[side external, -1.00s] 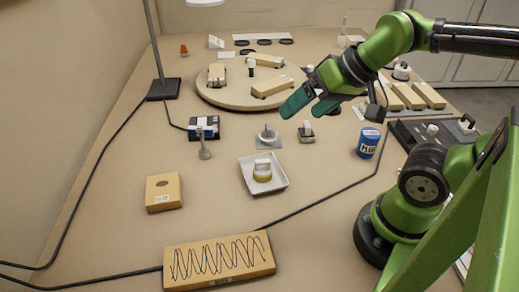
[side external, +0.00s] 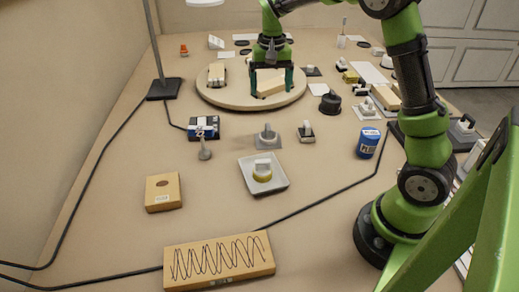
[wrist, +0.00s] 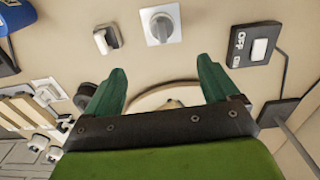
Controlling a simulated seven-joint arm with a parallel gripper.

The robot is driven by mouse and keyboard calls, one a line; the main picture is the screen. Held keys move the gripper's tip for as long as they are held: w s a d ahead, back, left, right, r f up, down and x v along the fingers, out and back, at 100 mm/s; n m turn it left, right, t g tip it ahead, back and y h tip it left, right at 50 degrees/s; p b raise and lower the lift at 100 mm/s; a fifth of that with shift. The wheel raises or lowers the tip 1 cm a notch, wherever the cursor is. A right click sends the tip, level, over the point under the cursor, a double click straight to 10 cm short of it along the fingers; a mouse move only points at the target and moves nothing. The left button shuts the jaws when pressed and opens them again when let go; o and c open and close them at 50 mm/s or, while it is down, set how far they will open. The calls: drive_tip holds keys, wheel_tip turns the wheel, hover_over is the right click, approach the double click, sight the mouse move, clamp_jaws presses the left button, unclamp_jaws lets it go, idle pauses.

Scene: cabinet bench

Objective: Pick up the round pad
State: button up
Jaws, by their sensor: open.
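Flat dark round pieces, one of them (side external: 241,42), lie at the back of the bench in the side view; they are small, and I cannot tell which, if any, is the round pad. My gripper (side external: 271,80) is open, pointing down over the round wooden board (side external: 215,98). In the side view its fingers appear on either side of a light wooden block (side external: 270,90); I cannot tell whether they touch it. In the wrist view the gripper (wrist: 162,72) is spread, with part of the round board showing between the fingers.
A second block (side external: 216,74) sits on the board's left. A lamp stand (side external: 164,89) is left of it. A black knob-like piece (side external: 330,104) is right of the board.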

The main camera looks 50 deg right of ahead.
sight(269, 126)
wheel_tip(269, 126, down, 11)
drive_tip(key=shift+a+r, duration=0.1)
drive_tip(key=shift+r, duration=0.1)
drive_tip(key=shift+a+f, duration=0.15)
drive_tip(key=shift+f, duration=1.2)
drive_tip(key=shift+a+f, duration=0.1)
drive_tip(key=shift+f, duration=1.25)
drive_tip(key=c, duration=1.1)
